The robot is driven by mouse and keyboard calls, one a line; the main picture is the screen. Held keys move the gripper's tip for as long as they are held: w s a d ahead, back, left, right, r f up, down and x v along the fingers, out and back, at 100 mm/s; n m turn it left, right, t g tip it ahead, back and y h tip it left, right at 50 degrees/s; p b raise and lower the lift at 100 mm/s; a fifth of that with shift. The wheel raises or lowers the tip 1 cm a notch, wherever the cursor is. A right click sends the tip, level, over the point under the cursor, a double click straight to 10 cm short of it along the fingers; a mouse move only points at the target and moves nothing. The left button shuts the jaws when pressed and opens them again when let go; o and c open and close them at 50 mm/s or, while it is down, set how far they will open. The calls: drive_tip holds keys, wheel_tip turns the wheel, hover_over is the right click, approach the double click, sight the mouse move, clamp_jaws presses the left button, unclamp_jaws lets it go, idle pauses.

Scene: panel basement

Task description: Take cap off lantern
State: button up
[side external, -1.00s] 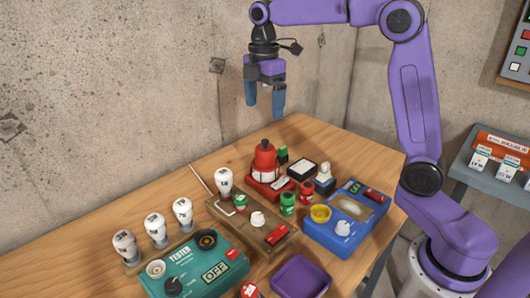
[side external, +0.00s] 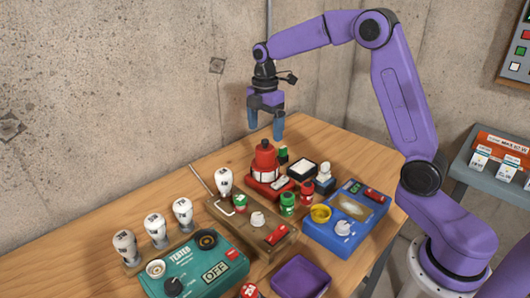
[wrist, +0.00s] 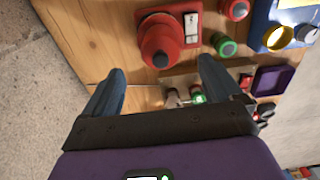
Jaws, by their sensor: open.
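The lantern (side external: 265,175) has a red base on the table and a white middle band. Its red cap (side external: 265,155) is a dome with a dark knob on top, seated on the lantern. In the wrist view the cap (wrist: 159,42) shows from above, beyond and between my fingertips. My gripper (side external: 266,135) is open and empty, pointing down above the lantern, a little higher than the cap and apart from it. It also shows in the wrist view (wrist: 162,75), with a blue finger on each side.
Close to the lantern stand green (side external: 288,199) and red (side external: 307,188) jars. A wooden lamp board (side external: 250,225), a teal tester (side external: 195,268), a blue box (side external: 345,220) and a purple tray (side external: 298,278) stand nearer. A concrete wall (side external: 120,100) rises behind the table.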

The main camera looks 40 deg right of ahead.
sight(265, 140)
drive_tip(key=shift+f, duration=3.4)
drive_tip(key=c, duration=1.1)
